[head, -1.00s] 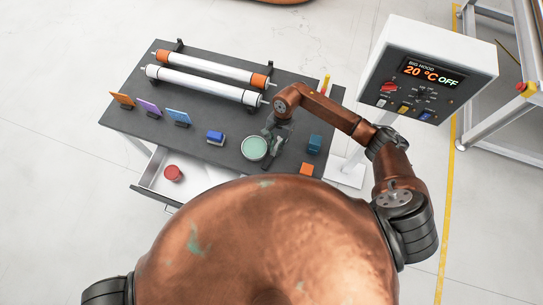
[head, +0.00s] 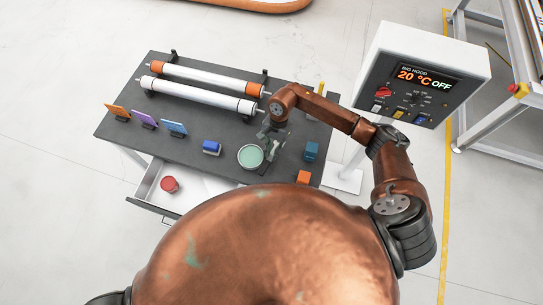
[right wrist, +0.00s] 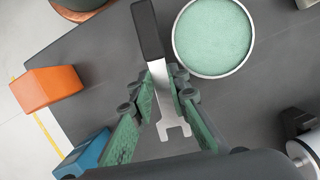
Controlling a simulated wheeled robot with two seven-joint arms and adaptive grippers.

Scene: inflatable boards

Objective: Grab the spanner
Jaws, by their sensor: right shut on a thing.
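The spanner shows in the right wrist view, with a black handle (right wrist: 147,32) and a silver shaft ending in an open jaw (right wrist: 173,132). My right gripper (right wrist: 164,80) is shut on the spanner's silver shaft, one finger on each side. In the head view my right gripper (head: 268,143) is low over the dark table, just right of a round tin with pale green contents (head: 250,156). There the spanner is too small and covered to make out clearly. My left gripper is not in view.
An orange block (head: 303,177) and a teal block (head: 311,151) stand to the right of the gripper. A blue block (head: 211,147) is left of the tin. Two white rollers (head: 200,92) lie at the back. An open drawer (head: 155,191) holds a red object (head: 169,184).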

